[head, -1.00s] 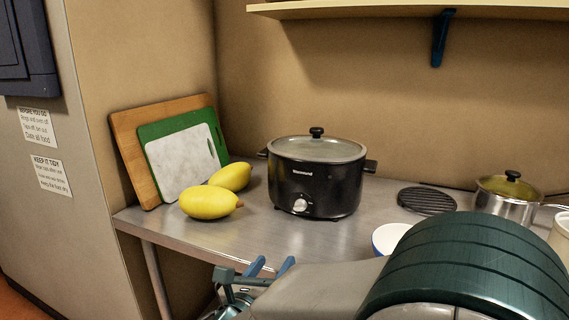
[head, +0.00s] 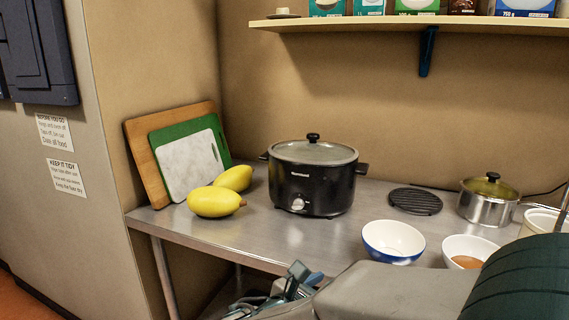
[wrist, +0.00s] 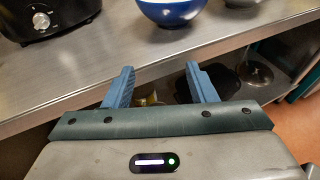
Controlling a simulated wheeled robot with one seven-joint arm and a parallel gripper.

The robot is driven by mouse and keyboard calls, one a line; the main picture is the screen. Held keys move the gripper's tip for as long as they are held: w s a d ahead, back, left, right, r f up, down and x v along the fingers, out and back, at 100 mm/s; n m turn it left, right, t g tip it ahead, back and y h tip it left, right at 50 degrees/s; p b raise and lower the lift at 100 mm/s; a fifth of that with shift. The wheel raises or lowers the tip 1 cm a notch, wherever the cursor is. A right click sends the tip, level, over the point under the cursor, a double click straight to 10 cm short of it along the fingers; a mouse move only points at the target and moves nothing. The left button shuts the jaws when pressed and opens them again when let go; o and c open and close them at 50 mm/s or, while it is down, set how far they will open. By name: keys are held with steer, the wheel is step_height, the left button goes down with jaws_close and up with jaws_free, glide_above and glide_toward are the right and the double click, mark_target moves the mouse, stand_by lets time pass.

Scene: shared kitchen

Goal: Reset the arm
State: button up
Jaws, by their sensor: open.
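My gripper (wrist: 160,88) is open and empty in the wrist view, its two blue fingers apart in front of the counter's front edge. In the head view my gripper (head: 303,278) is low at the bottom middle, partly hidden by my arm. It is apart from the steel counter (head: 300,240). The space between the fingers shows the lower area under the counter.
On the counter stand a black slow cooker (head: 312,180), two yellow fruits (head: 214,202), cutting boards (head: 188,165), a blue-and-white bowl (head: 394,243), another bowl (head: 470,248), a black trivet (head: 415,201) and a steel pot (head: 487,203). A shelf (head: 400,24) hangs above.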

steer(key=s+d+m+g+y+p, duration=0.3)
steer(key=s+d+m+g+p, duration=0.2)
steer(key=s+d+m+g, duration=0.65)
steer(key=s+a+r+m+t+y+p, duration=0.1)
steer(key=a+r+m+t+y+p, duration=0.2)
steer(key=m+y, duration=0.4)
steer(key=shift+a+r+m+p, duration=0.85)
steer(key=shift+r+m, duration=0.1)
steer(key=shift+m, duration=3.4)
